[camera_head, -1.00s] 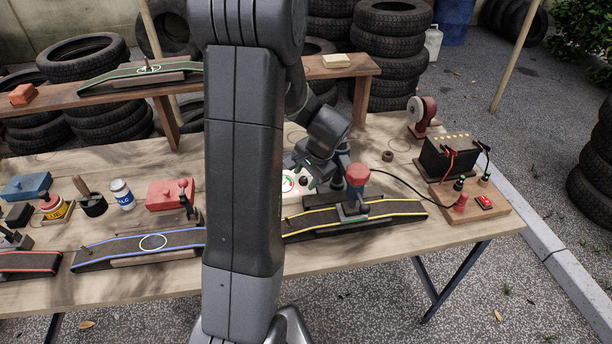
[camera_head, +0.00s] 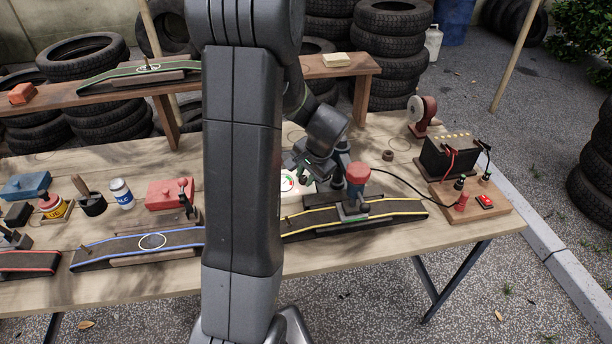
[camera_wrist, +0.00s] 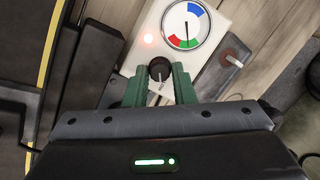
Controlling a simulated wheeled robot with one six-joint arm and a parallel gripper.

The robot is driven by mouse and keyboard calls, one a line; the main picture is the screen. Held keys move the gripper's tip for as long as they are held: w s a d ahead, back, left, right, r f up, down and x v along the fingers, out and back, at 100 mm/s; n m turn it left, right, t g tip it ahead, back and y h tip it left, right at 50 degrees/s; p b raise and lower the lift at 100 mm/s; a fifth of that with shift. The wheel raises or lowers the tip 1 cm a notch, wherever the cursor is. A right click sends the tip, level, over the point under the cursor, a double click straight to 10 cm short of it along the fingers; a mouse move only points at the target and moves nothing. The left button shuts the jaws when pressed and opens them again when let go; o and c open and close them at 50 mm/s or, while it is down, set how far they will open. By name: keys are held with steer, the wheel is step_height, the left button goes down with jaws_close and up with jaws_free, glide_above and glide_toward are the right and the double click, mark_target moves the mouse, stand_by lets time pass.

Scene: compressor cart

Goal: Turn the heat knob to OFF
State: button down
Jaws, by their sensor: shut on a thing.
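The heat knob (camera_wrist: 160,65) is a small dark round knob on a white panel (camera_wrist: 133,60) in the wrist view. My gripper (camera_wrist: 160,75) has its two green fingers on either side of the knob and is shut on it. A round gauge (camera_wrist: 187,25) with red, blue and green sectors sits beyond the knob; its dark needle points down in the picture. A small red light (camera_wrist: 148,39) glows beside the gauge. I cannot read any OFF mark or the knob's setting. In the head view my gripper (camera_head: 306,178) is low over the panel, and the knob is hidden.
A red-topped tool (camera_head: 357,173) stands just right of my gripper on a yellow-edged ramp (camera_head: 400,208). A battery (camera_head: 449,157) with cables stands on a board farther right. A lever with a reddish tip (camera_wrist: 235,57) is close beside the panel. My arm covers the table's middle.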

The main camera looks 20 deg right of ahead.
steer(key=n+g+h+b, duration=0.1)
steer(key=n+b, duration=0.1)
steer(key=n, duration=0.3)
steer(key=shift+w+a+n+b, duration=0.1)
steer(key=shift+w+n+b, duration=0.05)
steer(key=shift+n+b, duration=0.2)
steer(key=n+b, duration=0.1)
steer(key=n, duration=0.3)
steer(key=shift+a+n+h, duration=0.1)
steer(key=shift+n+h, duration=0.25)
steer(key=shift+h, duration=0.05)
steer(key=shift+r+b, duration=0.1)
steer(key=shift+b, duration=0.2)
steer(key=c, duration=1.2)
jaws_free()
steer(key=p+v, duration=0.1)
steer(key=v, duration=1.2)
steer(key=shift+w+a+r, duration=0.2)
steer(key=shift+r, duration=0.25)
